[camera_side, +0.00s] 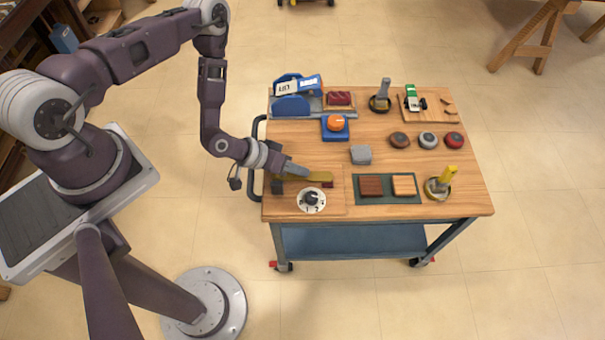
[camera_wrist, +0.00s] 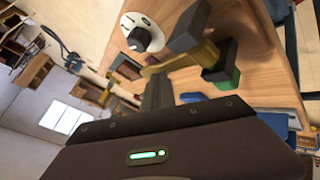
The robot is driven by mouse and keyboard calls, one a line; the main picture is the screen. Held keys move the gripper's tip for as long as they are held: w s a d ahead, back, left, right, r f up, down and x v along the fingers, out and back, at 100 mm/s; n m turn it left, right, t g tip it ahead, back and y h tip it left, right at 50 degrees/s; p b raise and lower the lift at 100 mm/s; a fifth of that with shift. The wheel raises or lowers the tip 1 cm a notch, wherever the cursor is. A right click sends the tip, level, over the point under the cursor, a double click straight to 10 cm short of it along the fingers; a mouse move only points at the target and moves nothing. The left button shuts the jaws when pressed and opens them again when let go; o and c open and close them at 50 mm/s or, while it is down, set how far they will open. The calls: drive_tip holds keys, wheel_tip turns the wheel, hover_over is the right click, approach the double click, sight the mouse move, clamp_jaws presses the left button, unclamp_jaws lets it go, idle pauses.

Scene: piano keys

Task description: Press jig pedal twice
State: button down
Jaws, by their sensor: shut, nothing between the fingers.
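The jig pedal (camera_side: 318,176) looks like a brass-coloured bar with dark end blocks, low on the left front part of the table. My gripper hides part of the bar.
A white dial with a dark knob (camera_side: 311,200) sits just in front of the bar. A grey block (camera_side: 361,154), an orange button on a blue base (camera_side: 335,125) and a dark mat with two wooden pads (camera_side: 388,197) are to the right. The table's left handle (camera_side: 256,158) is close.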

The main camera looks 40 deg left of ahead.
sight(299, 177)
drive_tip(key=shift+f, duration=0.6)
idle(0.3)
drive_tip(key=shift+r, duration=1.25)
drive_tip(key=shift+r, duration=2.5)
